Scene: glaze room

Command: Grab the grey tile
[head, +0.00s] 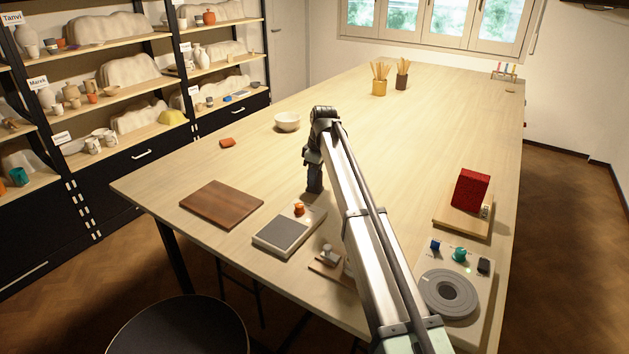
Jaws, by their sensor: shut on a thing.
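My gripper (314,187) points down near the far right corner of a pale board at the front of the table. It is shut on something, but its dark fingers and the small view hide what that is. A flat grey square (281,234) lies on the pale board, to the left of and nearer than my gripper, and looks apart from it. A small orange piece (299,209) is on the same board, just beside my gripper. I cannot tell whether the grey square is the grey tile or whether the tile is in my jaws.
A brown wooden board (221,204) lies to the left. A white bowl (287,122) and an orange piece (227,142) are farther back. A red block (471,189) on a wooden board and a grey ring-shaped disc (448,293) are right of my arm.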

